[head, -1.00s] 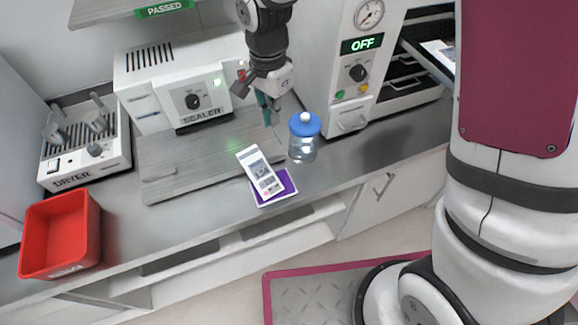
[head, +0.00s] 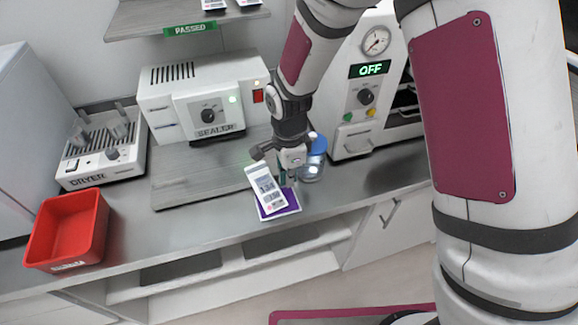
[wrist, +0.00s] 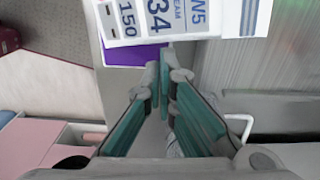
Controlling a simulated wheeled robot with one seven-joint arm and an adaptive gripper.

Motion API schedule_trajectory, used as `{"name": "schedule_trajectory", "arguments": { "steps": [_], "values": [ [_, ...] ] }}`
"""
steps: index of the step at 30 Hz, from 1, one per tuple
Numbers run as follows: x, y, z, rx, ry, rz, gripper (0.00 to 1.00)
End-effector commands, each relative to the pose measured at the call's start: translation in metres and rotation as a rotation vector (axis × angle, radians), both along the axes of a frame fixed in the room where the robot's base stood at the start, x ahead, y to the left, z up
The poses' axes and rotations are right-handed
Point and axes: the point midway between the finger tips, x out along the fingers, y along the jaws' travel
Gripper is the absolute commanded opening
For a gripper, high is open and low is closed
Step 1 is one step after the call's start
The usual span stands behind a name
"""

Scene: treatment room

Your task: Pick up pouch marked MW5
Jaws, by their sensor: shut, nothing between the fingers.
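A white printed pouch (head: 267,192) lies on a purple pad (head: 292,203) near the counter's front edge. In the wrist view the pouch (wrist: 175,18) fills the top, with "W5", "34" and "150" readable; the rest of its code is cut off. The purple pad (wrist: 135,55) shows below its edge. My gripper (head: 289,184) points down just right of the pouch, close to it. In the wrist view my gripper's teal fingers (wrist: 161,75) come together at the tips with nothing held, just short of the pouch. Whether they touch it I cannot tell.
A blue-lidded jar (head: 314,165) stands close behind my gripper, partly hidden. The sealer (head: 205,112) and its grey board (head: 185,180) are behind left. A dryer (head: 100,150) and red bin (head: 62,252) stand farther left, a steriliser (head: 366,100) right. Counter left of the pouch is clear.

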Motion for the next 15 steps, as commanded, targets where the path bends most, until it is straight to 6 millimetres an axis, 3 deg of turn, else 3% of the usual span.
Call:
{"name": "schedule_trajectory", "arguments": {
  "steps": [5,15],
  "values": [
    [-0.0003,0.0001,-0.0113,0.001,0.000,-0.001,0.00],
    [0.0000,0.0002,-0.0124,0.001,-0.001,0.000,0.00]
  ]
}}
